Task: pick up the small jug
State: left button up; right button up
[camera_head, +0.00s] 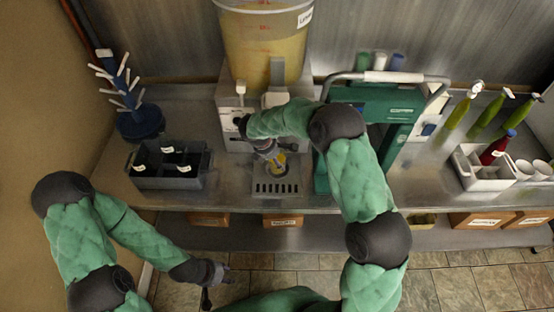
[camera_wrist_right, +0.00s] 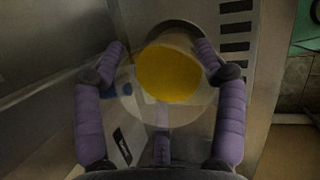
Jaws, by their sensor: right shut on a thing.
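The small jug is clear with yellow liquid inside. In the head view the small jug (camera_head: 280,165) is over the slotted drip tray (camera_head: 276,188) in front of the dispenser. My right gripper (camera_head: 274,158) reaches it from the upper left and is shut on it. In the right wrist view the small jug (camera_wrist_right: 170,75) sits between the two purple fingers of my right gripper (camera_wrist_right: 160,50). I cannot tell whether its base touches the tray. My left gripper (camera_head: 218,284) is open and empty, low in front of the bench.
A large bucket of yellow liquid (camera_head: 264,45) stands on the dispenser. A dark divided crate (camera_head: 168,180) and a blue bottle tree (camera_head: 138,122) are left. A green framed machine (camera_head: 395,135) is close right. A white crate with bottles (camera_head: 478,175) stands far right.

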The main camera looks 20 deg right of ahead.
jog(key=s+a+r, duration=0.3)
jog(key=s+r, duration=0.8)
jog(key=s, duration=0.2)
jog(key=shift+s+r, duration=0.15)
jog(key=shift+s, duration=0.25)
